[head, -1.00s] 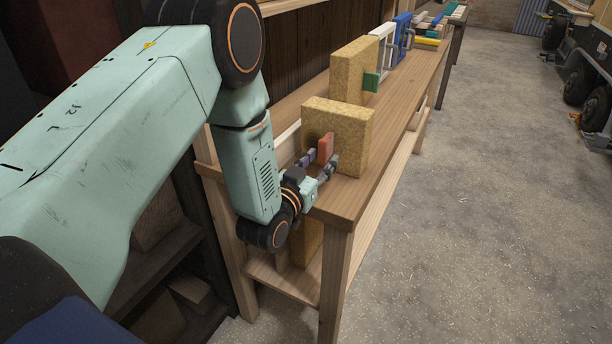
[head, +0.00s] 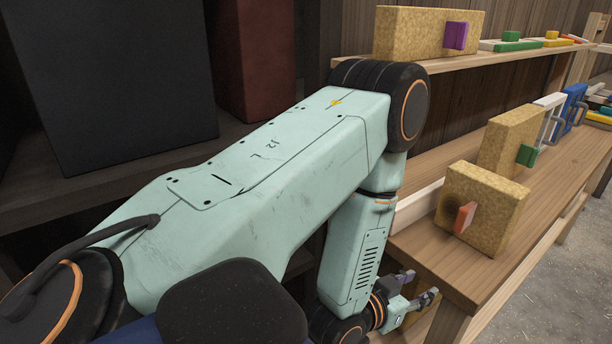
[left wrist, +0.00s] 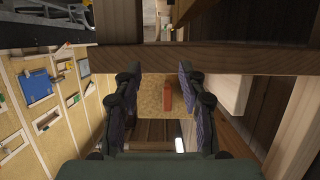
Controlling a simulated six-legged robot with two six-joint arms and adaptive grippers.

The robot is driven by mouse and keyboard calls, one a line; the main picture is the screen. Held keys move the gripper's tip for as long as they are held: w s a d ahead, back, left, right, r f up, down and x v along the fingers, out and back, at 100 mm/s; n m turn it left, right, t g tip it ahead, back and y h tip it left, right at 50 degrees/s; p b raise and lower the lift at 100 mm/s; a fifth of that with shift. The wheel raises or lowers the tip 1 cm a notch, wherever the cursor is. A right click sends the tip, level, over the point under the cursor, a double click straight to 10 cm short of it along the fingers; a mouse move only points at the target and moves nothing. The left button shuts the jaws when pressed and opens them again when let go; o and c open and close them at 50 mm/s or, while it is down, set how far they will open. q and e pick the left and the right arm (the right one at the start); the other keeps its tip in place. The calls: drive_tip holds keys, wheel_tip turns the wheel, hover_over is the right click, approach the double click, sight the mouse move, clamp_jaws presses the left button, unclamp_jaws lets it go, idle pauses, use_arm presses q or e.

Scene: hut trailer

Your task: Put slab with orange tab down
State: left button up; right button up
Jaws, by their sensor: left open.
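The slab with the orange tab (head: 503,207) is a tan, speckled block standing upright near the close end of the wooden bench top. Its orange tab (head: 464,217) faces my side. My left gripper (head: 422,285) is open and empty, off the near end of the bench and apart from the tab. My right gripper is in neither current view.
A slab with a green tab (head: 507,138) stands just behind, followed by white and blue framed pieces. The bench top (head: 430,238) is clear in front. A shelf above holds a slab with a purple tab (head: 425,32). A dark cabinet (head: 115,80) stands left.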

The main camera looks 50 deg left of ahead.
use_arm(q)
drive_tip(key=s+d+f+g, duration=0.1)
drive_tip(key=s+f+g, duration=0.5)
drive_tip(key=s+f, duration=0.4)
drive_tip(key=s+f+g, duration=0.2)
drive_tip(key=s+g, duration=0.2)
drive_tip(key=s, duration=0.6)
drive_tip(key=s+f+g, duration=0.3)
drive_tip(key=s+g, duration=0.1)
drive_tip(key=s, duration=0.6)
drive_tip(key=shift+d+f+n+y, duration=0.25)
drive_tip(key=shift+n+y, duration=0.15)
drive_tip(key=shift+w+f, duration=0.1)
wheel_tip(320, 180, down, 3)
drive_tip(key=b, duration=0.3)
drive_tip(key=shift+w, duration=0.1)
